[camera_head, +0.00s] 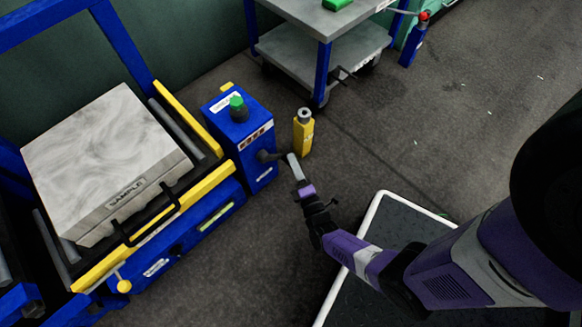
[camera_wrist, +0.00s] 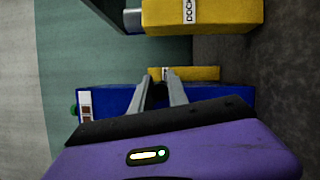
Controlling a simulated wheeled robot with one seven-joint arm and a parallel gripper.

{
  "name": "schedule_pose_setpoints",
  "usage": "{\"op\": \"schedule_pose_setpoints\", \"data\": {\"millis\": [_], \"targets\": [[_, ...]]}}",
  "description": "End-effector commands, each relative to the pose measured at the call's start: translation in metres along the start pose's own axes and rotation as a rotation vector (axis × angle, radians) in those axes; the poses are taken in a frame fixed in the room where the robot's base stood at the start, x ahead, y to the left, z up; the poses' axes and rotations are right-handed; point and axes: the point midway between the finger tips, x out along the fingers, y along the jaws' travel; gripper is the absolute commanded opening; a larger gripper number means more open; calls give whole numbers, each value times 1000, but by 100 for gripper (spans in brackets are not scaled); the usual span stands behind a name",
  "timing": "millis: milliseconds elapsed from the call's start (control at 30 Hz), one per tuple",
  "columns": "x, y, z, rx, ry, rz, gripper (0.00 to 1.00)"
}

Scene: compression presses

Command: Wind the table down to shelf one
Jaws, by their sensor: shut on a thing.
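A blue control box (camera_head: 241,138) with a green knob (camera_head: 237,106) stands right of a blue and yellow roller table (camera_head: 205,187). The roller table carries a grey marbled block labelled SAMPLE (camera_head: 110,165). A black crank handle (camera_head: 267,156) sticks out of the box's right side. My gripper (camera_head: 292,160) reaches this handle and is shut on it. In the wrist view, the gripper's grey fingers (camera_wrist: 155,80) close around a dark piece, in front of the blue box (camera_wrist: 105,98). The handle's far end is mostly hidden by the fingers.
A yellow post (camera_head: 303,135) stands close behind my gripper. A grey cart with blue legs (camera_head: 325,60) is at the back, and a blue post with a red top (camera_head: 413,42) is right of it. The floor to the right is open.

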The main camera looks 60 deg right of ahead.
Motion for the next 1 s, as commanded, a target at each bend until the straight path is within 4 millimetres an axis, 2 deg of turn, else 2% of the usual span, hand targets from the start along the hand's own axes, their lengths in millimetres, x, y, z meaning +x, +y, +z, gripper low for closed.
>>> {"op": "schedule_pose_setpoints", "data": {"millis": [200,767,800,867,1000], "targets": [[5,7,4,-42,2,30,0],[7,10,2,-53,8,40,0],[7,10,2,-53,8,40,28],[7,9,2,-53,7,39,40],[7,7,3,-53,5,34,41]]}}
